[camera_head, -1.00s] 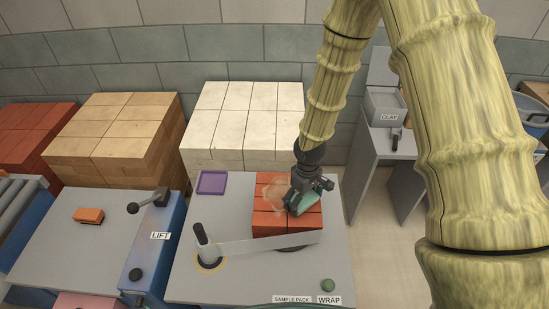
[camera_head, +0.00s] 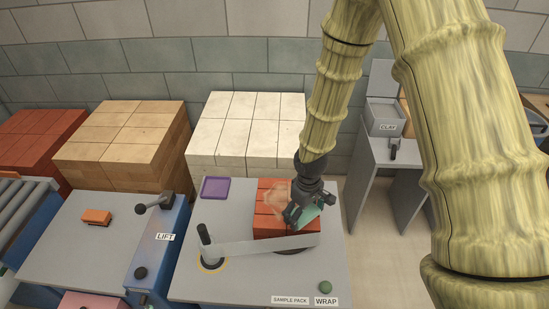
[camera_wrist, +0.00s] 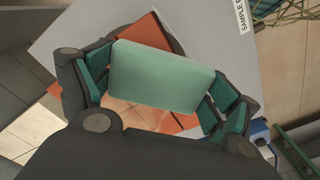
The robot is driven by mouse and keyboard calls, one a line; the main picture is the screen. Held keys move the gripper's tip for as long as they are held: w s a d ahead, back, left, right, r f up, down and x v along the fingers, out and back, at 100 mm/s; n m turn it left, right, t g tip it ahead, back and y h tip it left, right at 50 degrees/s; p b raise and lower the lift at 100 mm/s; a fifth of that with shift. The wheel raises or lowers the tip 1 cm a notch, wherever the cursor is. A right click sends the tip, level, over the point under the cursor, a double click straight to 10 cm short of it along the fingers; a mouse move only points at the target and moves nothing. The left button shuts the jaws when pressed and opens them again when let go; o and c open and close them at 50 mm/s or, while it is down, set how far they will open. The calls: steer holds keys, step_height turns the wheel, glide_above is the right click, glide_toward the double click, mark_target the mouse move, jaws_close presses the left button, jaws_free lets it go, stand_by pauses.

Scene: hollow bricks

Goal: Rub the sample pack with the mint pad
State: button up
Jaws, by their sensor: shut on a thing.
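The sample pack (camera_head: 268,226) is a block of red-orange bricks on the grey wrap table. A pale smudge (camera_head: 274,200) shows on its top, left of my gripper. My gripper (camera_head: 304,212) is over the right part of the pack's top, shut on the mint pad (camera_head: 309,216). In the wrist view the mint pad (camera_wrist: 162,76) is a pale green rounded block between the dark teal finger pads. It covers much of the pack (camera_wrist: 148,32) there. I cannot tell if the pad touches the pack.
A purple tray (camera_head: 215,187) lies at the table's back left. A post (camera_head: 207,243) with a pale film strip (camera_head: 262,246) stands before the pack. A green button (camera_head: 325,287) sits at the front. White bricks (camera_head: 248,125) are stacked behind. The lift lever (camera_head: 155,203) is left.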

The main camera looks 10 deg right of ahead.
steer(key=shift+r+p, duration=1.4)
steer(key=shift+r, duration=1.05)
